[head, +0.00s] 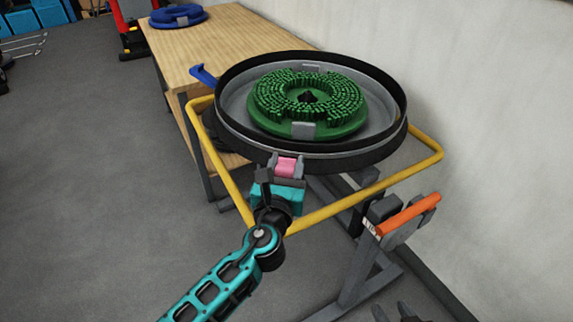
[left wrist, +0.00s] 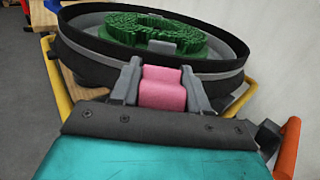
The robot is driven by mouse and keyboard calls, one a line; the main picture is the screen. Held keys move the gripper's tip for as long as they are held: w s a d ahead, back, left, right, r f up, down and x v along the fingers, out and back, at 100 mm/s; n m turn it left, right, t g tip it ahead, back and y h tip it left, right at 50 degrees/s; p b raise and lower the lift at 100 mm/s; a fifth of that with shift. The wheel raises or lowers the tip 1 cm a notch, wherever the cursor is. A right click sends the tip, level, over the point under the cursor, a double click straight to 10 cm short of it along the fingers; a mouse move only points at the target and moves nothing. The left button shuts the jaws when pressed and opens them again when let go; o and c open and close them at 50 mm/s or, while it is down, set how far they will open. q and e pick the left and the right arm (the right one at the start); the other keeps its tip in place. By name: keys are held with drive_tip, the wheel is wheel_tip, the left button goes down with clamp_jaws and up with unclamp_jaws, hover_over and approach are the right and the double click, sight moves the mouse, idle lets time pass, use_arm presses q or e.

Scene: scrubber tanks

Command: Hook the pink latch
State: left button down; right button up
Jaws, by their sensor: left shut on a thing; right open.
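The pink latch (head: 287,170) is at the front rim of the round black scrubber deck (head: 245,152). My left gripper (head: 286,165) is shut on it, with one grey finger on each side. In the left wrist view the pink latch (left wrist: 163,90) fills the gap between the fingers of the left gripper (left wrist: 162,82), just in front of the deck's rim. Whether the latch is hooked on the rim cannot be told. My right gripper (head: 398,313) shows only as dark fingertips at the bottom edge, apart and empty.
A green brush (head: 306,128) sits inside the deck. A yellow tube frame (head: 350,198) surrounds it. An orange handle (head: 408,214) stands at the right. A wooden table (head: 225,40) behind holds a blue disc (head: 178,17).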

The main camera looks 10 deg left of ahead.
use_arm(q)
drive_tip(key=shift+w+a, duration=0.1)
drive_tip(key=shift+a, duration=0.05)
idle(0.6)
drive_tip(key=c, duration=0.6)
unclamp_jaws()
drive_tip(key=shift+c, duration=0.2)
